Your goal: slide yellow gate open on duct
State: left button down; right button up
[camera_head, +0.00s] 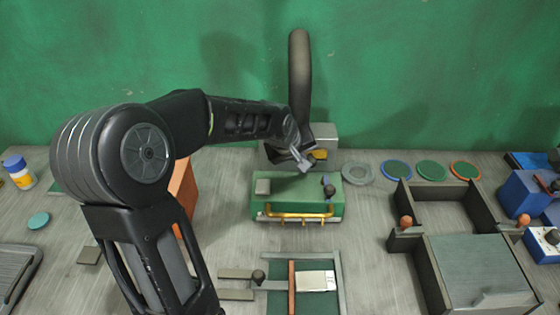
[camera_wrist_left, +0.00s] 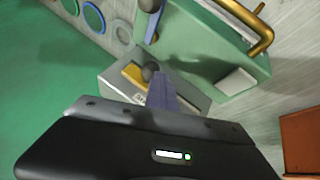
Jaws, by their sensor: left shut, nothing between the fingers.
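The yellow gate (camera_head: 319,154) is a small plate on the grey duct box (camera_head: 325,134), below a dark curved pipe (camera_head: 299,75) at the back of the table. In the left wrist view the yellow gate (camera_wrist_left: 132,75) lies on the box (camera_wrist_left: 112,82), with a dark round knob (camera_wrist_left: 150,70) at its end. My left gripper (camera_head: 304,163) is shut and empty. Its fingertips (camera_wrist_left: 158,76) show right by the knob; I cannot tell whether they touch it. My arm and gripper hide part of the box. My right gripper is not in view.
A green box (camera_head: 270,208) with a brass handle stands just in front of the duct. Several coloured rings (camera_head: 397,169) lie to its right. A dark walled frame (camera_head: 415,255) stands front right. An orange block (camera_head: 183,190) is behind my left arm. The green wall (camera_head: 430,70) closes the back.

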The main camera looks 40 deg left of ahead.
pick_arm(q)
jog(key=p+v, duration=0.3)
jog(key=v, duration=0.4)
jog(key=shift+s+r, duration=0.2)
jog(key=shift+r, duration=0.1)
dwell(0.6)
